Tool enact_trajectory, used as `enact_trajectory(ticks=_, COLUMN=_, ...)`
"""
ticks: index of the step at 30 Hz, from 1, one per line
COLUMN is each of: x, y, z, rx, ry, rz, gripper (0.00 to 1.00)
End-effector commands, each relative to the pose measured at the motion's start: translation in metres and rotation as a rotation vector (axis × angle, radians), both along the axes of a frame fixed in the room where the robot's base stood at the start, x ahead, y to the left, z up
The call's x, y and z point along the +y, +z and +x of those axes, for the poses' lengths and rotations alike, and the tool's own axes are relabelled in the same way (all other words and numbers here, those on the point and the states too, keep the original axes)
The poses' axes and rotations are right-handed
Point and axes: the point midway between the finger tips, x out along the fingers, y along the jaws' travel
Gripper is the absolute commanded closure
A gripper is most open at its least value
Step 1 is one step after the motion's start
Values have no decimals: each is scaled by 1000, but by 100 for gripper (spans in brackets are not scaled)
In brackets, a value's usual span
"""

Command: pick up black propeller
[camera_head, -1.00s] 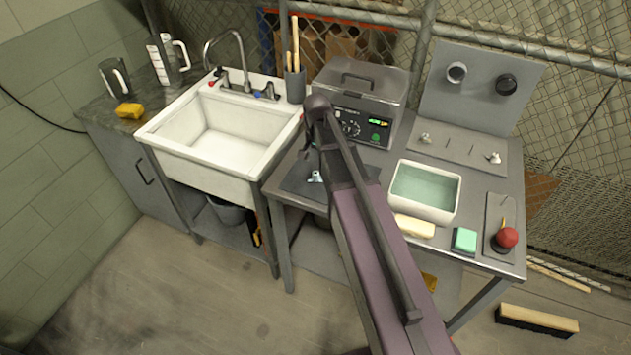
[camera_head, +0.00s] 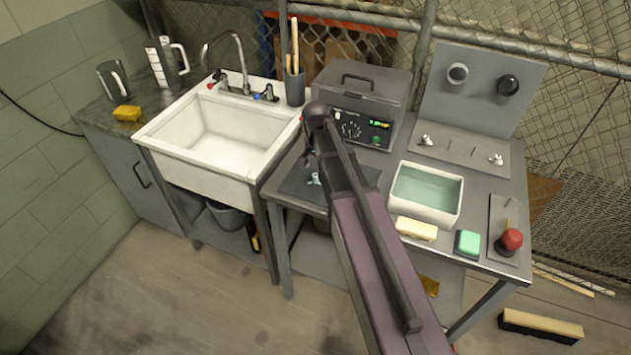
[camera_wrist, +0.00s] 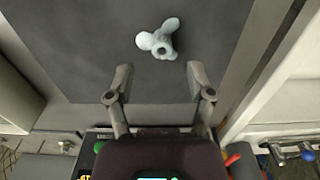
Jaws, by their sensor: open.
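In the wrist view, my gripper (camera_wrist: 158,82) is open and empty, its two fingers apart over a dark mat (camera_wrist: 75,45). A pale blue-grey three-bladed propeller (camera_wrist: 158,38) lies on the mat just beyond the fingertips, roughly centred between them, with a dark hole in its hub. It looks pale, not black. The propeller also shows in the head view (camera_head: 314,180), on the mat left of my arm. My arm hides the gripper there. I cannot pick out a black propeller for certain in either view.
A grey tank with a control panel (camera_head: 362,128) stands behind my arm. A water-filled white basin (camera_head: 428,218), a cream block (camera_head: 416,229), a green sponge (camera_head: 467,243) and a red knob (camera_head: 511,239) are to the right. A white sink (camera_head: 225,139) is left.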

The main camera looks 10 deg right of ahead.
Motion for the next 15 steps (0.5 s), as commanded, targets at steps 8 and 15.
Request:
enact_trajectory(ticks=8, x=2, y=-26, z=1, rx=0, ry=0, rz=0, gripper=31)
enact_trajectory(ticks=15, x=2, y=-37, z=1, rx=0, ry=0, rz=0, gripper=31)
